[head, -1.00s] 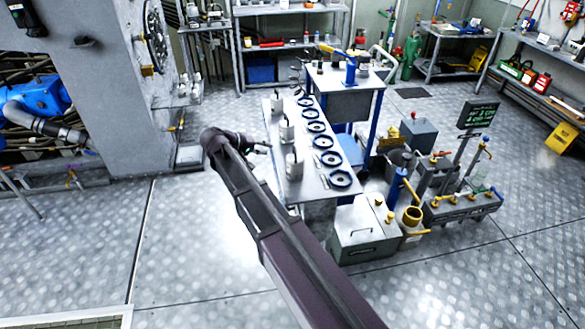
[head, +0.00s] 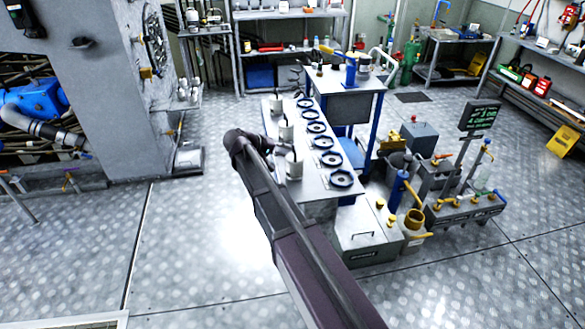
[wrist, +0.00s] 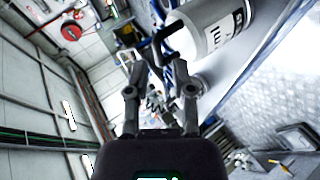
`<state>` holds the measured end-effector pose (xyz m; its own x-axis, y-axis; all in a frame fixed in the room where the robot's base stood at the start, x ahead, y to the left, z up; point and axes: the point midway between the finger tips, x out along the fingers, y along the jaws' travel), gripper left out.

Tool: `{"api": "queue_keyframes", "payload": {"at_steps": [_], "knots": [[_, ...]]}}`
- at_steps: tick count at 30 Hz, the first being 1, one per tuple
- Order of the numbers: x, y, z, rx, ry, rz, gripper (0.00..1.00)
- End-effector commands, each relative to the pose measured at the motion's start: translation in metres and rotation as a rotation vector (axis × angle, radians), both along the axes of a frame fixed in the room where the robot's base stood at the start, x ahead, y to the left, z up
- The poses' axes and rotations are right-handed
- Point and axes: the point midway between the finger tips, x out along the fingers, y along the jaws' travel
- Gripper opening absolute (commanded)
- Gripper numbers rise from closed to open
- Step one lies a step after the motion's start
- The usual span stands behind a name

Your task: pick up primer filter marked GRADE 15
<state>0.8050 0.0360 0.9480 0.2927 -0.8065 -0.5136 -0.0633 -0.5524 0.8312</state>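Several white canisters stand in a row along the left side of a narrow metal bench (head: 318,180) in the head view: a far canister (head: 276,104), a middle canister (head: 286,131) and a near canister (head: 294,166). No grade marking is readable on them. In the wrist view a white canister (wrist: 212,28) with a dark label band lies close at the upper right; its lettering is cut off and unreadable. My gripper (wrist: 160,78) has its two fingers apart with nothing between them, beside that canister and not around it. In the head view my arm largely hides the gripper.
Several dark blue rings (head: 330,158) lie along the bench's right side. A taller workstand (head: 350,105) adjoins the bench's far end. A grey box (head: 367,235) and pump equipment (head: 448,190) stand at right. The floor left of the bench is clear.

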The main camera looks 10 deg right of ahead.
Motion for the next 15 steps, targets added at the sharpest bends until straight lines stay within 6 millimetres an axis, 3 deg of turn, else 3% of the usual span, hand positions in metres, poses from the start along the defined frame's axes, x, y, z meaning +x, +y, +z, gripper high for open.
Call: {"api": "queue_keyframes", "payload": {"at_steps": [7,15], "knots": [[0.002,-0.006,-0.004,0.0,0.0,-0.001,0.31],[0.01,-0.031,-0.02,0.0,0.0,-0.001,0.31]]}}
